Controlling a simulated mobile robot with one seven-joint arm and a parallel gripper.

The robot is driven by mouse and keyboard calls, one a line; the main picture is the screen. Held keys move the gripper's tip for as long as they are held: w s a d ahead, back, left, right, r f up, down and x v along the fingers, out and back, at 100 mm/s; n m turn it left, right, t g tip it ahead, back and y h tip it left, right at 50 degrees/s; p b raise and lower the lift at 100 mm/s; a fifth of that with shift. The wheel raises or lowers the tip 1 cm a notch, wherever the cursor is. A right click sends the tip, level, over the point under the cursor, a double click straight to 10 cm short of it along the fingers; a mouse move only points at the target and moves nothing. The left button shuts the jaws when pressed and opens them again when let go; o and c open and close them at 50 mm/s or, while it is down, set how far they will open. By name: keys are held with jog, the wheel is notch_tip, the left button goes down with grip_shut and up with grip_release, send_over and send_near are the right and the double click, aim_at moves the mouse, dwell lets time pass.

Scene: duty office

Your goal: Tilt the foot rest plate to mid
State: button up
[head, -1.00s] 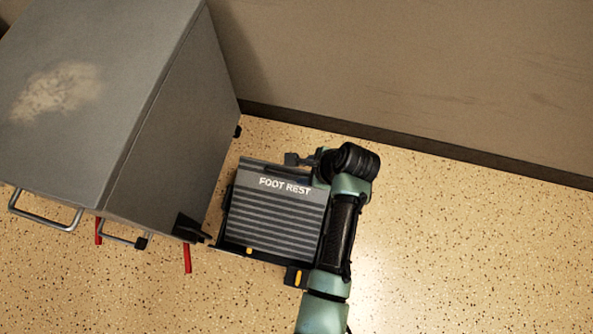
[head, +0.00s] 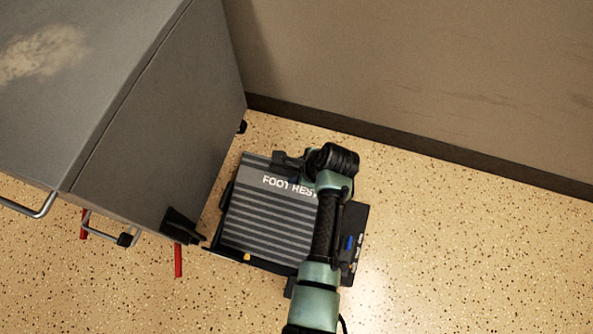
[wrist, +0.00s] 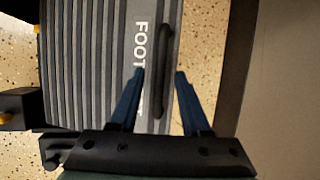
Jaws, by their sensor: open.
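The foot rest plate (head: 265,220) is a grey ridged panel lettered "FOOT REST", lying on the floor beside the cabinet in the head view. It also shows in the wrist view (wrist: 85,60), with a dark raised bar (wrist: 161,70) along its lettered edge. My gripper (wrist: 160,73) is open, one finger over the plate by the lettering and the other past the plate's edge, with the bar between them. I cannot tell whether the fingers touch the plate. In the head view my gripper (head: 283,158) is at the plate's far edge, and my arm hides the plate's right side.
A grey cabinet (head: 150,120) with metal handles stands close on the left. A wall (head: 420,80) with a dark baseboard runs behind. A dark side panel with a blue mark (head: 349,242) lies right of the plate. Speckled floor (head: 480,250) is clear on the right.

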jog(key=shift+c, duration=0.3)
grip_shut()
dwell(1.2)
